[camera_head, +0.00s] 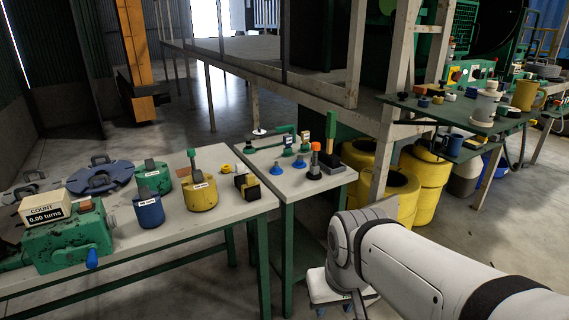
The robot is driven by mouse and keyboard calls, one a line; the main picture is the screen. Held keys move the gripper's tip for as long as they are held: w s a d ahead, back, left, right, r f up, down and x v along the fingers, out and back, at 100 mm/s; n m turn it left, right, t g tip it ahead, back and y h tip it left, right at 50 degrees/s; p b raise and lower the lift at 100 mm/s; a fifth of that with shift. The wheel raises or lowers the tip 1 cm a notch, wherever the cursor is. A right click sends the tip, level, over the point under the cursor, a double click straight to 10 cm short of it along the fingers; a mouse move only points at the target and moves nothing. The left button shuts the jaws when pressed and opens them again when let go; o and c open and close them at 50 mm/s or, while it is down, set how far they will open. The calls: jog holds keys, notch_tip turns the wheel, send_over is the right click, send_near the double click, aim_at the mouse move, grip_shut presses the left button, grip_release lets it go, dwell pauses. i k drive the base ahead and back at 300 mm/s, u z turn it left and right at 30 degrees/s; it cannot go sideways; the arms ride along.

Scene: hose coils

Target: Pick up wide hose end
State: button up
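I cannot tell for sure which item is the wide hose end. On the left bench stand a blue labelled canister (150,211), a yellow labelled canister (200,194) and a green canister (153,179). A small side table (290,186) holds several small fittings, among them a black one with an orange top (315,163) and blue ones (276,169). My white arm reaches in from the lower right, in front of the side table. My gripper's fingers do not show.
A green winder (65,243) with a blue handle and a counter (50,208) reading 0.00 turns sits at the left bench's front. A blue flanged disc (101,178) lies behind. Yellow drums (389,193) stand right of the side table. A cluttered green table (462,112) stands at right.

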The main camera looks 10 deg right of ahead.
aim_at(314, 173)
jog(key=i, duration=1.5)
jog(key=u, duration=0.05)
